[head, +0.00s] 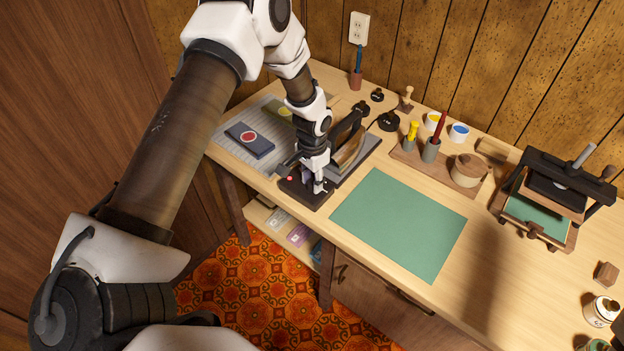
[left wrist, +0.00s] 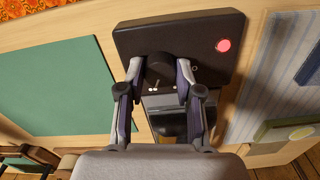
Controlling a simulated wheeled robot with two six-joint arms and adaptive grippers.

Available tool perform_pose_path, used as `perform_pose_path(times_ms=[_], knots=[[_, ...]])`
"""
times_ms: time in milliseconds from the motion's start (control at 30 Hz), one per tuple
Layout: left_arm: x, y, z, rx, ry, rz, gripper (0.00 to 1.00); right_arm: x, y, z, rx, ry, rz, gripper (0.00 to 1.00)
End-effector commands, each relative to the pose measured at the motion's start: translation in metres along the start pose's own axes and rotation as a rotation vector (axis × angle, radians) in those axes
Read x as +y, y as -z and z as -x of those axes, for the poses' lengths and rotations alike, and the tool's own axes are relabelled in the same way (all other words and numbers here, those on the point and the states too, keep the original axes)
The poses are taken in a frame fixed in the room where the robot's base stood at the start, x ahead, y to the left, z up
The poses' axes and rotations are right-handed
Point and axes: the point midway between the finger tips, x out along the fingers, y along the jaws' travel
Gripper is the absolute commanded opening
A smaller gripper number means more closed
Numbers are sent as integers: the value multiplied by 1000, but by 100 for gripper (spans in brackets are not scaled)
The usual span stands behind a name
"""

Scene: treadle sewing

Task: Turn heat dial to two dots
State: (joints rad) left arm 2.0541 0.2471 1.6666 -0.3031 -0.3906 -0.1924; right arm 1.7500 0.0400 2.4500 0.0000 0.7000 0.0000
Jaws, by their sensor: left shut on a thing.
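The dark heat control box (head: 312,201) sits at the front edge of the table, with a lit red lamp (head: 290,178). The box fills the top of the left wrist view (left wrist: 190,28), where the lamp (left wrist: 223,45) is to the right of the round black dial (left wrist: 159,68). Small white dots (left wrist: 153,90) show beside the dial; a faint ring mark (left wrist: 195,68) is on its other side. My left gripper (head: 318,187) is over the box; in the left wrist view its fingers (left wrist: 157,75) are shut on the dial from both sides. The dial's pointer cannot be made out.
A striped cloth with a dark booklet (head: 250,140) lies left. A green mat (head: 400,222) lies right. A wooden tray with pots (head: 468,170) and a press (head: 540,200) stand farther right.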

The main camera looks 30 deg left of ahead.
Motion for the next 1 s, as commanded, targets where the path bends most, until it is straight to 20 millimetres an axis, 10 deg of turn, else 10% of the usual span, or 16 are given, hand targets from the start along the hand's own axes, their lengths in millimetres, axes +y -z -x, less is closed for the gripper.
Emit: perform_pose_path(times_ms=[267, 300, 367, 767, 1000], knots=[[1, -2, -3, -6, -2, 0, 0, 0, 0, -1, 0, 0, 0, 40], [1, -2, -3, -6, -2, 1, 38, 0, 0, -1, 0, 0, 0, 40], [1, -2, -2, -6, -2, 1, 59, 0, 0, -1, 0, 0, 0, 40], [0, 0, 6, 0, 0, 1, 60, 0, 0, 0, 0, 0, 0, 40], [0, 1, 59, 2, -1, 2, 60, 0, 0, 0, 0, 0, 0, 40]])
